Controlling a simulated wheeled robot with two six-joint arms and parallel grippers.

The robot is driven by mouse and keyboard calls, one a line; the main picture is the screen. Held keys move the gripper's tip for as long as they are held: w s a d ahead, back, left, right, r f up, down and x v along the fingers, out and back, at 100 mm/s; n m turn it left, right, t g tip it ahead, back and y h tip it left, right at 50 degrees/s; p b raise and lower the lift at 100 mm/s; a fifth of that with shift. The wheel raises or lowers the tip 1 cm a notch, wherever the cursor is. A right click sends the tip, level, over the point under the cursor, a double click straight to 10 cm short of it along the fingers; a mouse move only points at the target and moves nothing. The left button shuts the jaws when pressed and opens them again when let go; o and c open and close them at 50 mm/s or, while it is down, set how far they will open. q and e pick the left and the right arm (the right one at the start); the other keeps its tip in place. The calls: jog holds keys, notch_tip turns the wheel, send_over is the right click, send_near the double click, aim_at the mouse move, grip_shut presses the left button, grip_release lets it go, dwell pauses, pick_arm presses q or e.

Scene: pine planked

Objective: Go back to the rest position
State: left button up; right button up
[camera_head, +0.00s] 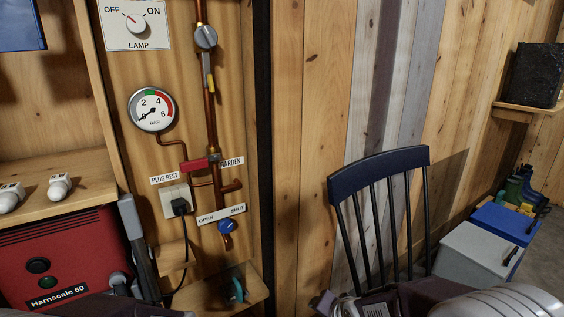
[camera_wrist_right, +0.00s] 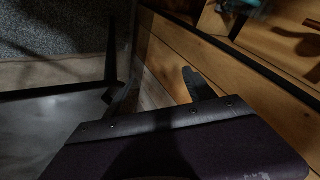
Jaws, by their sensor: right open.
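My right gripper (camera_wrist_right: 160,88) is open in the right wrist view, its two dark fingers apart with nothing between them. Planked wood shows behind them. In the head view part of my right gripper (camera_head: 325,301) shows at the bottom edge, in front of the chair. My left arm comes in low at the bottom left, in front of the red Harnscale 60 unit (camera_head: 62,255). The state of my left gripper (camera_head: 172,311) cannot be made out, as it is dark and cut by the frame's lower edge.
A dark chair (camera_head: 379,157) stands right of centre. A grey box (camera_head: 474,257) and a blue box (camera_head: 508,227) lie right of it. On the wall are a lamp switch (camera_head: 137,25), a gauge (camera_head: 151,110), a plugged socket (camera_head: 175,202), pipes and a blue valve knob (camera_head: 228,227).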

jog(key=s+d+f+n+g+h+p, duration=0.1)
jog(key=s+d+n+g, duration=0.25)
jog(key=s, duration=0.45)
jog(key=s+d+n+g+p, duration=0.1)
jog(key=s+d+n+g, duration=0.2)
jog(key=s+d, duration=0.35)
notch_tip(320, 180, up, 37)
jog(key=s+a+p, duration=0.1)
jog(key=a+p, duration=0.1)
jog(key=p, duration=3.5)
jog(key=shift+a, duration=0.15)
jog(key=shift+s+t, duration=0.1)
jog(key=shift+t, duration=0.15)
